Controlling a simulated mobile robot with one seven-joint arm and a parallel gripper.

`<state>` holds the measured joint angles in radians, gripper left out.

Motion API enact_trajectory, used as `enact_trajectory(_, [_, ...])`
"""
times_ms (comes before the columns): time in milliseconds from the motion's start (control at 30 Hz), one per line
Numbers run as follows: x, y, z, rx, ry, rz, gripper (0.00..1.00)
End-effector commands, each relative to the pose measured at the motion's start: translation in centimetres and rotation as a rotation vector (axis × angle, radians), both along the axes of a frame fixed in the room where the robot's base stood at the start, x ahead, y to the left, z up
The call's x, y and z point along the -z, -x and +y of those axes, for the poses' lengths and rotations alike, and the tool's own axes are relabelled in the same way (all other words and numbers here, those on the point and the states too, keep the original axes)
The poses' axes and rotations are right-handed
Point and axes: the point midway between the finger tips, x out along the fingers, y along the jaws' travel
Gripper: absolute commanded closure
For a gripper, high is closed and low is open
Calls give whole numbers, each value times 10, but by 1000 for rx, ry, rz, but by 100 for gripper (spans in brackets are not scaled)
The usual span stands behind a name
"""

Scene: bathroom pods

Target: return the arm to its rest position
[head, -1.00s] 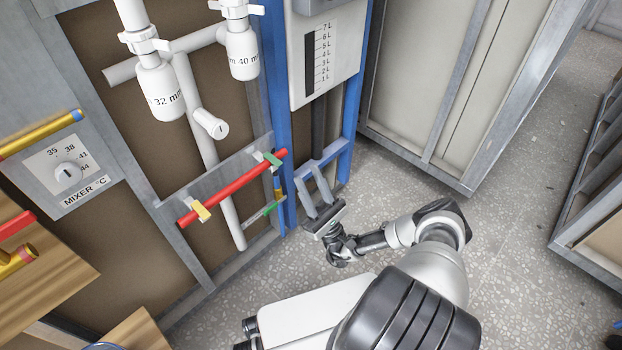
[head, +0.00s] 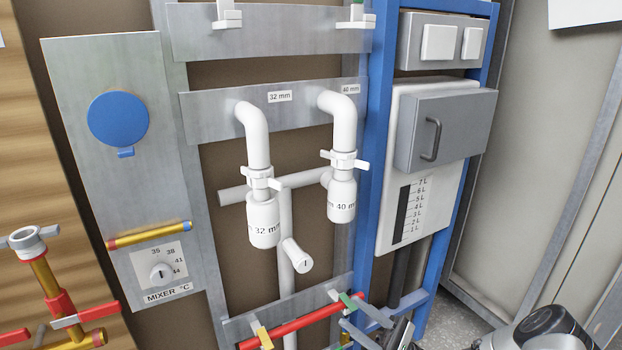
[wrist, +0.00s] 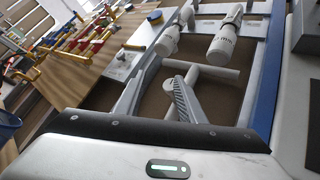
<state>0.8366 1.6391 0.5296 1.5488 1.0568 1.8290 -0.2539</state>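My gripper (head: 400,332) is only partly visible at the bottom edge of the head view, in front of the foot of the blue frame. Part of my arm shows at the lower right corner. In the wrist view, my gripper's grey ridged finger (wrist: 188,98) stands in front of the wall piping, above the dark edge of the gripper body.
The blue frame (head: 376,150) carries a white tank (head: 408,130) with a grey handled box (head: 445,130). Left of it are white drain pipes (head: 258,135), a red bar (head: 305,325) and a mixer dial (head: 162,273). Speckled floor (head: 455,318) shows at lower right.

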Motion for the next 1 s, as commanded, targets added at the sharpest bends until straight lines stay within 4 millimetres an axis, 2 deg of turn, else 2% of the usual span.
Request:
enact_trajectory(33, [-15,4,14,-86,108,-25,64])
enact_trajectory(200, [-42,29,49,-313,451,-98,64])
enact_trajectory(400, [-67,62,66,-499,863,-212,64])
enact_trajectory(567, [-87,85,63,-579,1190,-326,64])
enact_trajectory(733, [-115,104,49,-587,1522,-472,64])
enact_trajectory(1000, [-177,127,20,-436,1977,-747,64])
